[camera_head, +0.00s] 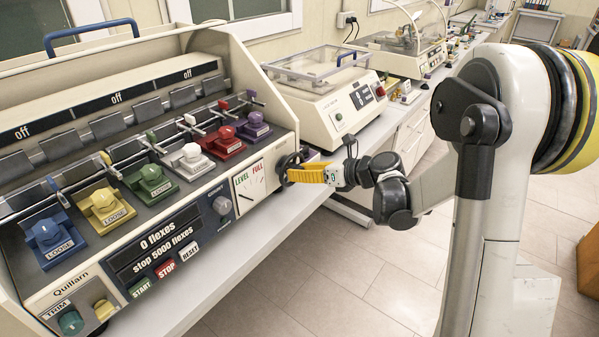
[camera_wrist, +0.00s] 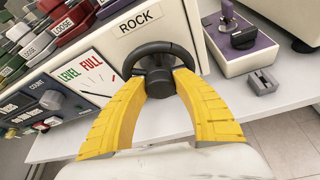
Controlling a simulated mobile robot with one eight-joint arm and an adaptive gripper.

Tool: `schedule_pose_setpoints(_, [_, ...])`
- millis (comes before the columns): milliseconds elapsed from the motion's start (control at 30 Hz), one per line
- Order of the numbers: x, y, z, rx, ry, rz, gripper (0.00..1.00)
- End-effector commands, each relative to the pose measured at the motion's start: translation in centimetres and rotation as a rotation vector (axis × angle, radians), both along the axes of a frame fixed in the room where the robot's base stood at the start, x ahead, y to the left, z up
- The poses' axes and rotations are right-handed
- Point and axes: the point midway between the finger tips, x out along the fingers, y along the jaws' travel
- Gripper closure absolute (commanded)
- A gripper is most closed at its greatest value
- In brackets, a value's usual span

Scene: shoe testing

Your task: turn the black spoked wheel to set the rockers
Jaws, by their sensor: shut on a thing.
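The black spoked wheel (camera_wrist: 158,66) is on the machine's end panel, under a label reading ROCK (camera_wrist: 138,20) in the wrist view. In the head view the wheel (camera_head: 288,168) shows at the machine's right end, partly hidden by my gripper. My gripper's yellow fingers (camera_wrist: 158,84) are closed around the wheel's hub and lower part, one on each side. In the head view my gripper (camera_head: 298,174) reaches the wheel from the right. The rockers (camera_head: 103,206) stand in a row of several colours, with LOOSE labels on some. A LEVEL/FULL dial (camera_head: 250,185) is beside the wheel.
A display panel (camera_head: 157,240) reads "0 flexes, stop 5000 flexes", above START, STOP and RESET buttons. A second machine with a clear lid (camera_head: 318,66) stands behind on the bench. Open floor is in front.

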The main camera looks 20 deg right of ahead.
Motion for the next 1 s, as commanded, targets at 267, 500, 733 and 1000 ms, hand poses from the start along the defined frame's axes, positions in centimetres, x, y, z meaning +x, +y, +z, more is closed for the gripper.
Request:
schedule_pose_setpoints(267, [-0.07,0.07,-0.02,-0.085,-0.062,-0.001,0.97])
schedule_pose_setpoints(500, [-0.13,0.19,-0.08,-0.242,-0.176,0.001,0.97])
schedule_pose_setpoints(733, [-0.17,0.26,-0.15,-0.409,-0.298,0.001,0.97])
schedule_pose_setpoints(1000, [-0.20,0.31,-0.19,-0.570,-0.415,0.001,0.97])
